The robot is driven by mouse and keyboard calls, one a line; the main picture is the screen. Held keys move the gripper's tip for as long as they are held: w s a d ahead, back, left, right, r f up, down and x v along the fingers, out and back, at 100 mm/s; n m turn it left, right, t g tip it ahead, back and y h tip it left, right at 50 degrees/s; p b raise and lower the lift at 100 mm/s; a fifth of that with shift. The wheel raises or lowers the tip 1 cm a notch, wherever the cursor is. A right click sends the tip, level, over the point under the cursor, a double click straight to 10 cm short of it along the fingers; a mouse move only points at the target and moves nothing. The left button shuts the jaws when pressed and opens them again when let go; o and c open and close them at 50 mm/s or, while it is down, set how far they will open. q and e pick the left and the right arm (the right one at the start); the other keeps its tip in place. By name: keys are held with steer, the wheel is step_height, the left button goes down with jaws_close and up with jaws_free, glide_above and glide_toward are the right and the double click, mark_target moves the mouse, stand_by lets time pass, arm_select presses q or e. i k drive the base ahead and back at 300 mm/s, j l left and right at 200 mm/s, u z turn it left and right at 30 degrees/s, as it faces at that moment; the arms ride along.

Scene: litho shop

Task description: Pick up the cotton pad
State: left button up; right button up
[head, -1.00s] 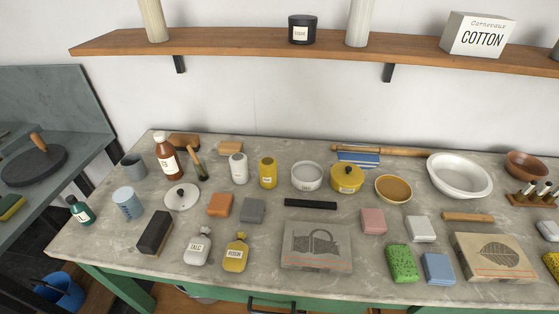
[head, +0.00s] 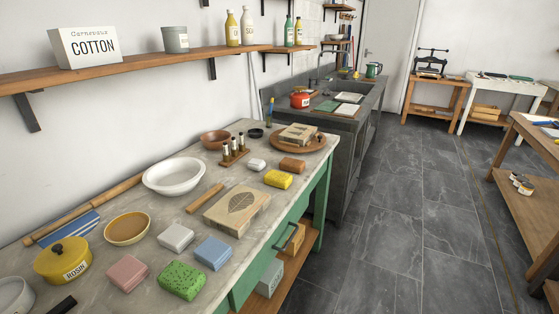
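Two white, soft-edged pieces lie on the stone-topped table (head: 160,262). One white block (head: 176,237) is between the ochre bowl and the blue block. A smaller white piece (head: 256,164) is further back, beside the yellow sponge. I cannot tell which of them is the cotton pad. A white box marked COTTON (head: 86,48) stands on the wall shelf. Neither of my grippers is in view.
Near the white block are a pink block (head: 127,273), a blue block (head: 213,252), a green sponge (head: 181,280) and an ochre bowl (head: 127,228). A leaf-marked litho stone (head: 237,209) lies further right. The grey tiled floor (head: 385,225) beside the table is open.

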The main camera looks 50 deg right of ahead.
mark_target(256, 165)
steer(key=z, duration=1.4)
steer(key=u, duration=1.8)
steer(key=z, duration=1.3)
steer(key=i+l+u, duration=0.15)
steer(key=l+u, duration=0.2)
steer(key=l, duration=0.2)
steer(key=l+u, duration=0.35)
steer(key=l, duration=0.15)
steer(key=l+u, duration=0.3)
steer(key=l, duration=0.3)
steer(key=l+u, duration=0.35)
steer(key=l, duration=0.25)
steer(key=k+l+u, duration=0.1)
steer(key=l+u, duration=0.25)
steer(key=l, duration=0.2)
steer(key=k+l+u, duration=0.2)
steer(key=l+u, duration=0.15)
steer(key=l, duration=0.15)
